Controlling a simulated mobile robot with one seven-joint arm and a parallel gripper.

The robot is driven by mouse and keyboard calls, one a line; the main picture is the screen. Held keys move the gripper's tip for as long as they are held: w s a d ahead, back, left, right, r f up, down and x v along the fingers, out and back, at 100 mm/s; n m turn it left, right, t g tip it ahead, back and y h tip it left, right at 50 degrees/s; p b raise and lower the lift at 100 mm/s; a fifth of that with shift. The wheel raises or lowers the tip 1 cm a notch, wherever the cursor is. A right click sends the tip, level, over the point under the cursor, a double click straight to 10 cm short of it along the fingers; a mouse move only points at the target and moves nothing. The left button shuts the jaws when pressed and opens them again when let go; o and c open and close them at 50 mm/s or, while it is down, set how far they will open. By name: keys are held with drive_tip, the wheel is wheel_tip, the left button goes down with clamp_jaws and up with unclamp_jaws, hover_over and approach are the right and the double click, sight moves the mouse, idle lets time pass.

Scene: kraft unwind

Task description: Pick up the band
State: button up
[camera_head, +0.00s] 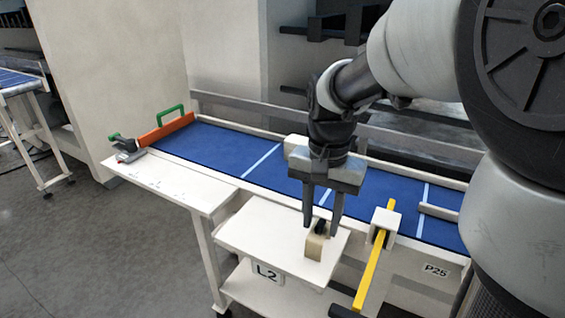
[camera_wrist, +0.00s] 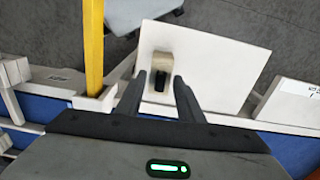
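The block stands on a white shelf (camera_head: 270,232) marked L2.
A blue conveyor (camera_head: 215,148) with white rails runs behind the shelf. A yellow bar (camera_head: 371,268) in a white bracket (camera_head: 386,219) stands close to the right of my gripper. An orange bar with a green handle (camera_head: 166,131) lies across the conveyor's far left end.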

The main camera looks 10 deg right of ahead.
sight(318, 237)
wheel_tip(318, 237, down, 5)
drive_tip(key=shift+s+f+b, duration=0.1)
drive_tip(key=shift+f+b, duration=0.05)
drive_tip(key=shift+b, duration=0.2)
drive_tip(key=shift+a, duration=0.1)
drive_tip(key=c, duration=0.6)
